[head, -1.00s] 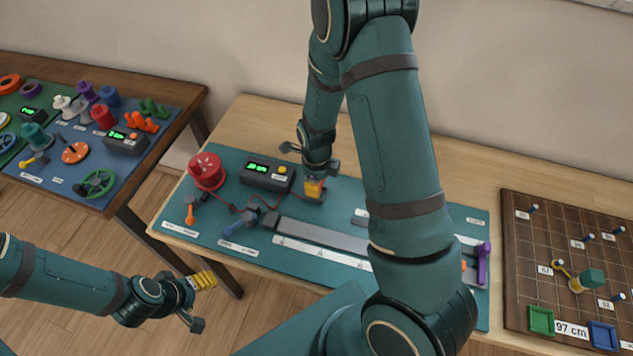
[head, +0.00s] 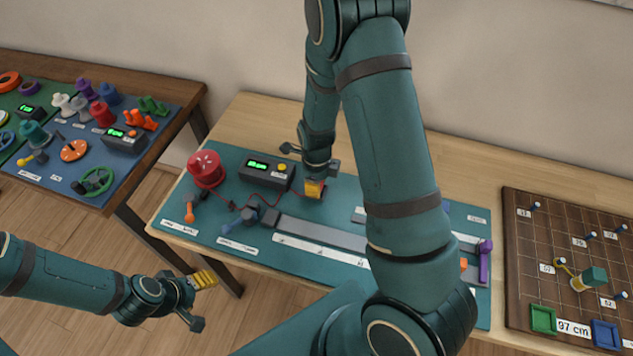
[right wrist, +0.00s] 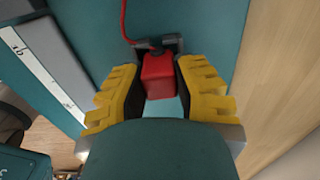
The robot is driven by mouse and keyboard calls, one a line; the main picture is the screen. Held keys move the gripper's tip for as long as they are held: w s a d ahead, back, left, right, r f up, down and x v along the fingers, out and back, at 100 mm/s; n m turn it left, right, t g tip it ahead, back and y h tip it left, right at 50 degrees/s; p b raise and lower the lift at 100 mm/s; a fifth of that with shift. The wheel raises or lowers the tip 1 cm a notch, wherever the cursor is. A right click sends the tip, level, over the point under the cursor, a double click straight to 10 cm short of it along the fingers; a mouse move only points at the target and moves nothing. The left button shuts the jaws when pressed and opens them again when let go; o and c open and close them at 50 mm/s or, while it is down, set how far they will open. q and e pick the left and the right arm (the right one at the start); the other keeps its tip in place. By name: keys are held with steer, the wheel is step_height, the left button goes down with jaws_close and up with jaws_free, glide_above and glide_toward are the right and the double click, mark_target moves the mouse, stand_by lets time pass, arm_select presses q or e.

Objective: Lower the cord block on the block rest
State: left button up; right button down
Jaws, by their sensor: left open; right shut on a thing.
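The red cord block (right wrist: 158,76) sits between the yellow-padded fingers of my right gripper (right wrist: 160,88) in the right wrist view, with a red cord (right wrist: 124,22) leading off its far end. My right gripper (head: 315,188) is shut on the block, low over the teal mat near its back edge. A grey bracket (right wrist: 172,43), seemingly the block rest, shows just past the block; I cannot tell whether they touch. The gripper mostly hides the block in the head view. My left gripper (head: 205,280) is open and empty, in front of the table.
A red spool (head: 206,168) and a box with a green display (head: 266,174) stand left of my right gripper. A grey rail (head: 320,234) runs along the mat (head: 215,222). A brown pegboard (head: 520,260) lies at right. My right arm hides part of the mat.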

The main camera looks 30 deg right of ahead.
steer(key=shift+f, duration=0.2)
steer(key=shift+f, duration=0.25)
steer(key=c, duration=0.7)
jaws_free()
steer(key=shift+c, duration=0.2)
step_height(320, 180, up, 3)
steer(key=shift+r+p, duration=0.15)
steer(key=shift+p, duration=1.05)
step_height(320, 180, up, 5)
steer(key=p, duration=0.4)
